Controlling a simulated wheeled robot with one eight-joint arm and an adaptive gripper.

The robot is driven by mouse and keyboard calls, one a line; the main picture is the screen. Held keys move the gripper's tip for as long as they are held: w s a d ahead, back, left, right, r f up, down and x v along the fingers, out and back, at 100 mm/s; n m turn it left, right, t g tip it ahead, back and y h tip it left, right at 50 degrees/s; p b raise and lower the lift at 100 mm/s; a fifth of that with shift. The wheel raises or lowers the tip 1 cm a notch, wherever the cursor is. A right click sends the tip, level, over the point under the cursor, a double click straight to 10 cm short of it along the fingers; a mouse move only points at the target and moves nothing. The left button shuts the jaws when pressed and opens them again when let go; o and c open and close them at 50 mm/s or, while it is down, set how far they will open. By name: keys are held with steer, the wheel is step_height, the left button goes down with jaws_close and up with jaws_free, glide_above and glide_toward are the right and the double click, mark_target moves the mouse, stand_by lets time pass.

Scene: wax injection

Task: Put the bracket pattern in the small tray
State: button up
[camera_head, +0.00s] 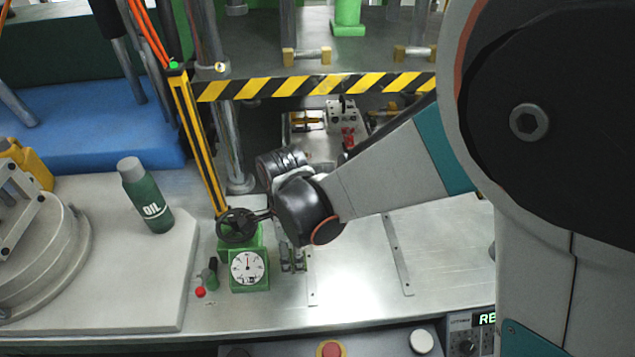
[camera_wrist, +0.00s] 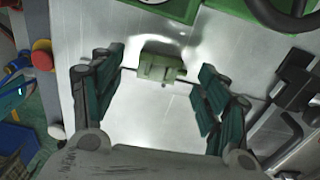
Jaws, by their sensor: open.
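A small green block, which looks like the bracket pattern (camera_wrist: 160,66), sits on the bright metal worktop in the wrist view. My gripper (camera_wrist: 162,84) is open, with one finger to the left of the block and one to the right. Clear gaps show on both sides, and nothing is held. In the head view my gripper (camera_head: 292,261) points down at the worktop, just right of the green gauge stand, and my wrist hides much of that spot. I cannot pick out the small tray with certainty.
The green stand with a dial gauge (camera_head: 248,267) and black handwheel (camera_head: 237,226) is close on the left. A green oil bottle (camera_head: 146,196) stands farther left. A striped bar (camera_head: 315,86) crosses behind.

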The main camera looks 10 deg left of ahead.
mark_target(292, 258)
step_height(292, 258, down, 3)
steer(key=shift+f+b, duration=0.2)
steer(key=shift+b, duration=0.6)
steer(key=shift+r, duration=0.1)
steer(key=c, duration=1.1)
steer(key=shift+r, duration=0.1)
